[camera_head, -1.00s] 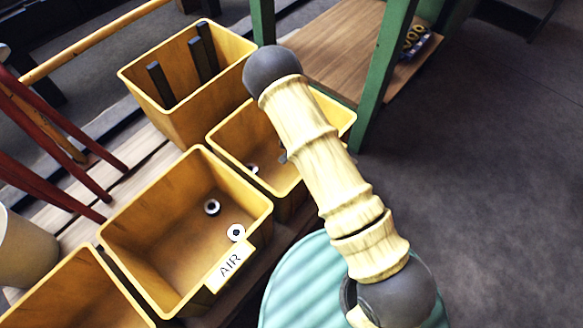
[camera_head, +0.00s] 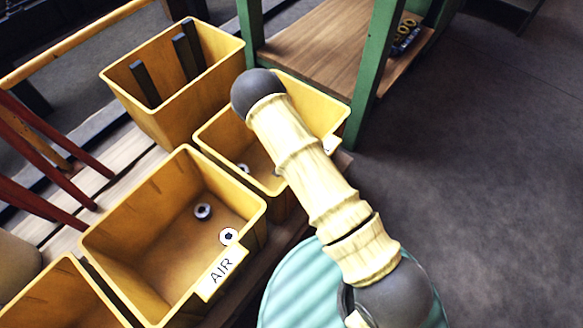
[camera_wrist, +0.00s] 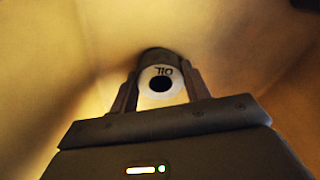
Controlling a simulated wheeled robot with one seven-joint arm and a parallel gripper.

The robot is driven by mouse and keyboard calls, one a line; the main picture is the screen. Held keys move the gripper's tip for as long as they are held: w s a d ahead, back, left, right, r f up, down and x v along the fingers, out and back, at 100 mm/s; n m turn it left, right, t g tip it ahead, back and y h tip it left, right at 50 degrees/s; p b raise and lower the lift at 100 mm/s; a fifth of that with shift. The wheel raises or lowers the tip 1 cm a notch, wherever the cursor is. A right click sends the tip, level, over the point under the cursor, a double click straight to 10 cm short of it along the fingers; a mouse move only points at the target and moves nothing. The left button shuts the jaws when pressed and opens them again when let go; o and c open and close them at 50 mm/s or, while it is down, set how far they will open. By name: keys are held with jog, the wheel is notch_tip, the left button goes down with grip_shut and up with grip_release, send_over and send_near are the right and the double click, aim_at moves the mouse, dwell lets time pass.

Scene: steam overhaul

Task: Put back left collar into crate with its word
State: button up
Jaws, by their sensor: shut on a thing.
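In the wrist view my gripper (camera_wrist: 158,88) is shut on a round collar (camera_wrist: 146,80) with a white face, a dark hole and the word OIL, shown upside down. Smooth yellow crate walls surround it, and the collar is close to them; I cannot tell whether it touches. In the head view my arm hides the gripper and the held collar. The crate marked AIR (camera_head: 150,305) has two collars inside, one farther back (camera_head: 203,211) and one near its label (camera_head: 228,236). The middle crate (camera_head: 222,163), partly behind my arm, has small pale collars (camera_head: 243,168); its word is hidden.
A yellow crate with dark upright bars (camera_head: 185,55) stands at the back. Another crate (camera_head: 65,290) is at the lower left. Red legs (camera_head: 40,150) stand at the left, and a green post (camera_head: 370,90) with a wooden shelf (camera_head: 310,50) at the back right. Open floor lies right.

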jog(key=shift+f, duration=0.15)
jog(key=o, duration=1.4)
jog(key=shift+o, duration=0.2)
notch_tip(320, 180, up, 12)
jog(key=s+p, duration=0.1)
jog(key=p, duration=0.5)
jog(key=shift+s+a+r+p, duration=0.2)
jog(key=shift+a+r+p, duration=0.05)
jog(key=shift+p, duration=0.15)
